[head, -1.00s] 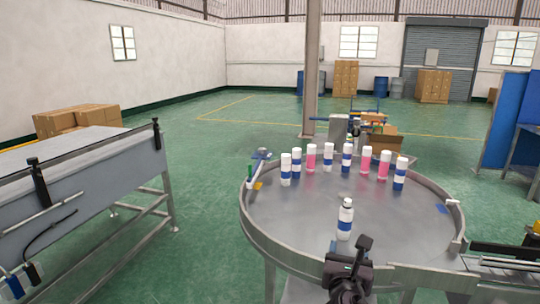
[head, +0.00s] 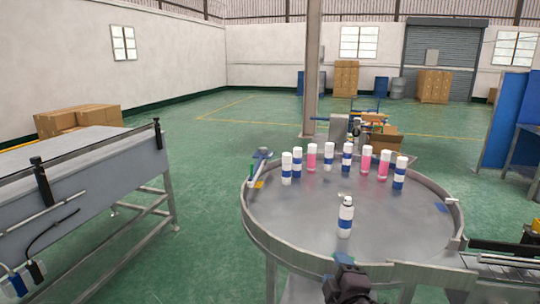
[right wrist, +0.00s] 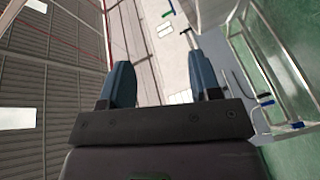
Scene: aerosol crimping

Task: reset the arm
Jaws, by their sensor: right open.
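My right gripper (head: 346,270) is at the bottom of the head view, at the near edge of the round metal table (head: 290,220). In the right wrist view its two fingers (right wrist: 165,88) stand apart with nothing between them. A white and blue aerosol can (head: 345,218) stands upright on the table, a little beyond the gripper and apart from it. Several white-capped cans, some blue-banded (head: 286,170) and some pink (head: 365,160), stand upright along the table's far side. My left gripper is not in view.
The table has a raised metal rim. A conveyor (head: 90,175) stands at the left, with cardboard boxes (head: 75,120) behind it. Another conveyor line (head: 505,258) meets the table at the right. The middle of the table is mostly clear.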

